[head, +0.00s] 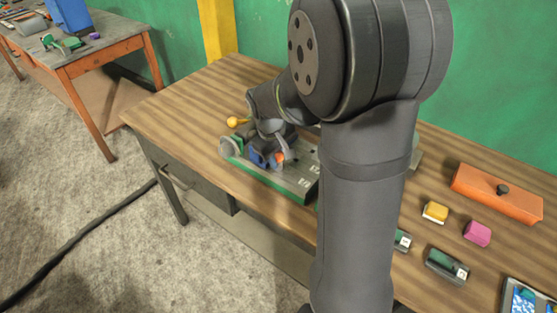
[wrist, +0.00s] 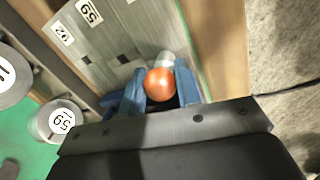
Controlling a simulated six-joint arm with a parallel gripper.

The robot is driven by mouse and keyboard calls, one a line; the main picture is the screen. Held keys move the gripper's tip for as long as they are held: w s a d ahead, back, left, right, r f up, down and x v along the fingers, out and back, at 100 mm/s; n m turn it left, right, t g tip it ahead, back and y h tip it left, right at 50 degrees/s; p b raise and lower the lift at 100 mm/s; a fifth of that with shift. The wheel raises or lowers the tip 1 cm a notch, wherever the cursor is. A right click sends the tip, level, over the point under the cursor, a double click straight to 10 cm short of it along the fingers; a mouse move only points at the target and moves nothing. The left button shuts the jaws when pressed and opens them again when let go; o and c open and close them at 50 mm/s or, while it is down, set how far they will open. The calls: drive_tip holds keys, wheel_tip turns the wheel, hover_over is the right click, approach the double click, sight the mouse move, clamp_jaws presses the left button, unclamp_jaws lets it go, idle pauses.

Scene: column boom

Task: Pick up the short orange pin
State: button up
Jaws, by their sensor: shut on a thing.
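The short orange pin shows as a round orange head in the wrist view (wrist: 160,84). It sits between the two blue fingers of my gripper (wrist: 161,92), which are shut on it. A pale rounded piece shows just beyond the head. In the head view, the orange pin (head: 281,158) is a small patch beside the blue fingers of my gripper (head: 268,159), low over a grey board with a green edge (head: 294,184). The board also fills the upper wrist view (wrist: 100,40), with number labels and square holes. I cannot tell whether the pin's lower end is in the board.
A yellow ball-topped piece (head: 237,122) stands behind the board. Grey round pieces with number labels (wrist: 60,122) are at the left in the wrist view. An orange box (head: 497,193), yellow block (head: 435,211) and pink block (head: 477,233) lie at right. My arm hides the table's middle.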

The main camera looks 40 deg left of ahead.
drive_tip(key=shift+r, duration=0.1)
drive_tip(key=shift+r, duration=0.55)
wheel_tip(320, 180, up, 3)
drive_tip(key=shift+f, duration=0.1)
drive_tip(key=w+d+r, duration=0.3)
drive_tip(key=d+r, duration=0.4)
drive_tip(key=d, duration=0.4)
drive_tip(key=shift+w, duration=0.15)
drive_tip(key=shift+d+f, duration=0.1)
drive_tip(key=shift+d, duration=0.1)
drive_tip(key=s+d+f, duration=0.3)
drive_tip(key=d+f, duration=0.2)
drive_tip(key=f, duration=0.4)
drive_tip(key=shift+s+d+f, duration=0.1)
drive_tip(key=shift+f, duration=0.25)
idle(0.8)
